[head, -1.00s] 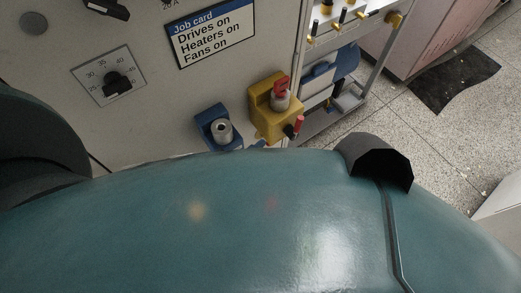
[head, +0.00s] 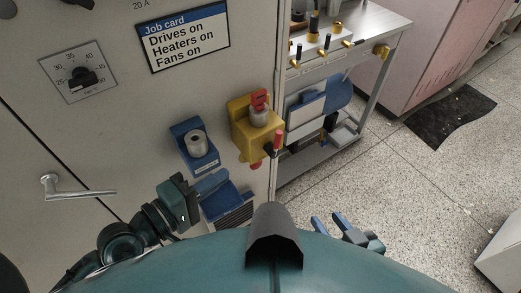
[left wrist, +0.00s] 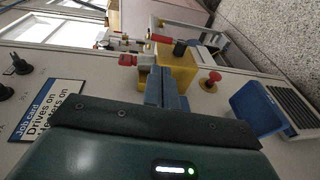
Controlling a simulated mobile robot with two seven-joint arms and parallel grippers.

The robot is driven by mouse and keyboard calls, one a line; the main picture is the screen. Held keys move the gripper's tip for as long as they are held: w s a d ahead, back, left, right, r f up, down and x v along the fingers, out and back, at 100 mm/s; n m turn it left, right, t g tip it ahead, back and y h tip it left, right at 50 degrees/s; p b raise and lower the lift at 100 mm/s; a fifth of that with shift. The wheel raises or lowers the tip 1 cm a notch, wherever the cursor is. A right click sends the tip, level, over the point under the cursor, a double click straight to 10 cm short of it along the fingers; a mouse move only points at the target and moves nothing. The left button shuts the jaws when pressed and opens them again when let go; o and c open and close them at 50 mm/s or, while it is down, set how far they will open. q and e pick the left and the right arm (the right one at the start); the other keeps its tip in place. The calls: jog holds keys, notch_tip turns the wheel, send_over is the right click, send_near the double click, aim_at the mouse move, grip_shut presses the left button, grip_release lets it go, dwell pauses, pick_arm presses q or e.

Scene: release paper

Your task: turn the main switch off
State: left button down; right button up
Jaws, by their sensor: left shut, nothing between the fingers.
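A yellow box (head: 240,136) on the grey cabinet front carries a red key-like piece (head: 260,98) on a metal collar and a red-tipped dark lever (head: 276,143). The box also shows in the left wrist view (left wrist: 180,72). No label marks which control is the main switch. My left gripper (head: 220,182) is shut and empty, below and left of the yellow box. In the left wrist view its blue fingers (left wrist: 167,88) lie together in front of the box; I cannot tell if they touch. My right gripper (head: 330,220) is open and empty at lower right, away from the cabinet.
A blue holder with a metal cylinder (head: 197,143) sits left of the box. A blue bin (head: 222,203) and a red button (left wrist: 213,77) are below it. A dial (head: 79,79), door handle (head: 75,190) and metal cart (head: 365,50) stand near.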

aim_at(275, 140)
pick_arm(q)
jog(key=x, duration=1.3)
jog(key=shift+w+d+f, duration=0.1)
jog(key=shift+w+d, duration=0.05)
jog(key=shift+w, duration=0.1)
pick_arm(e)
jog(key=shift+w+a, duration=0.2)
jog(key=shift+s, duration=0.15)
